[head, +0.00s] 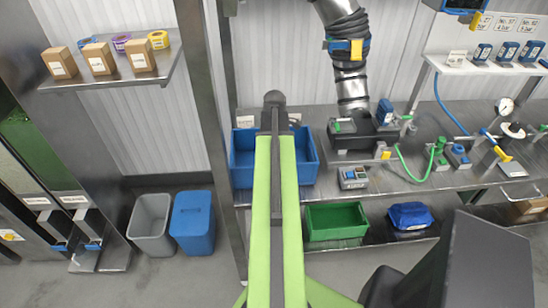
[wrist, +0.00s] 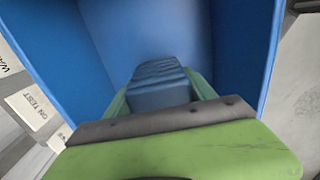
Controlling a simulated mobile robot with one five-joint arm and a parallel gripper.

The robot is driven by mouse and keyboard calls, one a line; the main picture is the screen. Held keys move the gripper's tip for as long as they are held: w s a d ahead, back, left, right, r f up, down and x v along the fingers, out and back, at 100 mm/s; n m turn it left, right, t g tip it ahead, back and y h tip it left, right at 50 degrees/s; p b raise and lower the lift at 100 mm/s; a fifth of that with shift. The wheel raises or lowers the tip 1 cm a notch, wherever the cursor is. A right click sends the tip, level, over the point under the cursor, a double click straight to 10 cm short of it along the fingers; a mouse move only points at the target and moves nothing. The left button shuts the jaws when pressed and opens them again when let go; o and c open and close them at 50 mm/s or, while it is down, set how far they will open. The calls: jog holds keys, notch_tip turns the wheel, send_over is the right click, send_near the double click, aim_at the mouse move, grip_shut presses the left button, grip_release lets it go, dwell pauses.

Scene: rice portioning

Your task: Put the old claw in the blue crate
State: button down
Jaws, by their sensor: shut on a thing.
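The blue crate (head: 242,172) stands on the metal bench in the head view, partly hidden behind my green arm. In the wrist view the blue crate (wrist: 55,50) surrounds the upper part of the picture, with its walls at left and right. My gripper (wrist: 160,92) is over the crate's opening, with green fingers on both sides of a blue-grey ribbed piece, the old claw (wrist: 158,72). The gripper is shut on it. The claw's lower part is hidden by the gripper body. I cannot tell whether it touches the crate floor. The head view hides the gripper behind the arm.
A dark machine with a duct (head: 350,75) stands right of the crate. A green bin (head: 336,236) and a blue bag (head: 410,216) are on the lower shelf. Grey (head: 150,222) and blue bins (head: 192,235) stand on the floor at left. A metal post rises left of the crate.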

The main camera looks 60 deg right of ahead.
jog(key=shift+f, duration=0.2)
jog(key=shift+c, duration=1.6)
grip_release()
jog(key=shift+r, duration=0.1)
jog(key=shift+r, duration=0.1)
notch_tip(320, 180, up, 12)
jog(key=p, duration=1.2)
jog(key=shift+r, duration=0.2)
jog(key=shift+f, duration=0.1)
